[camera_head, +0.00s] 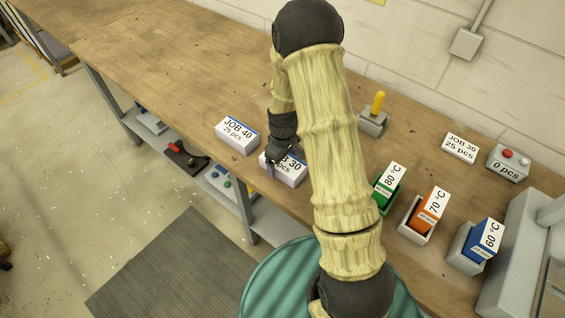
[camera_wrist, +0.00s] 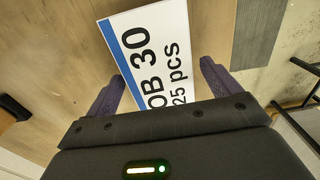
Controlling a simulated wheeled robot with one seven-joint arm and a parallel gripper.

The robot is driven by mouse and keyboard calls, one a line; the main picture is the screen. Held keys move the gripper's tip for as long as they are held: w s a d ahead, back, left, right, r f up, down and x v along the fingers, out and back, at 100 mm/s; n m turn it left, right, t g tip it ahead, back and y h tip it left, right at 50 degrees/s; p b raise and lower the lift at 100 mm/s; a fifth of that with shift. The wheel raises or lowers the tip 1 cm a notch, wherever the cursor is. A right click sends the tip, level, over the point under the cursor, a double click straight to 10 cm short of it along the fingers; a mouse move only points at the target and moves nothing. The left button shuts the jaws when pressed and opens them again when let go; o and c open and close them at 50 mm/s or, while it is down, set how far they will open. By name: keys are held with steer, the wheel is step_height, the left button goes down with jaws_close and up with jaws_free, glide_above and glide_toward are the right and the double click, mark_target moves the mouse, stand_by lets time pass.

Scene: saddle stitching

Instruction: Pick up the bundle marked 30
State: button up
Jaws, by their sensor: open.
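The bundle marked JOB 30, 25 pcs (camera_head: 291,173) is a white block with a blue edge stripe. It sits near the front edge of the wooden bench and is partly hidden by my gripper and arm. My gripper (camera_head: 272,166) is over its left part. In the wrist view the bundle's label (camera_wrist: 150,55) lies between the two purple fingers of my gripper (camera_wrist: 160,80), which stand apart on either side of it. I cannot tell how far the fingertips are above or beside the bundle. Nothing is held.
A similar bundle marked JOB 40 (camera_head: 238,135) sits just left of it on the bench (camera_head: 170,60). Green 80 °C (camera_head: 388,188), orange 70 °C (camera_head: 428,210) and blue 60 °C (camera_head: 482,240) boxes stand in holders to the right. A yellow-handled lever (camera_head: 378,104) stands behind my arm.

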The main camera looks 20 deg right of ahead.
steer(key=shift+s+f, duration=0.1)
steer(key=shift+f, duration=0.5)
steer(key=c, duration=1.3)
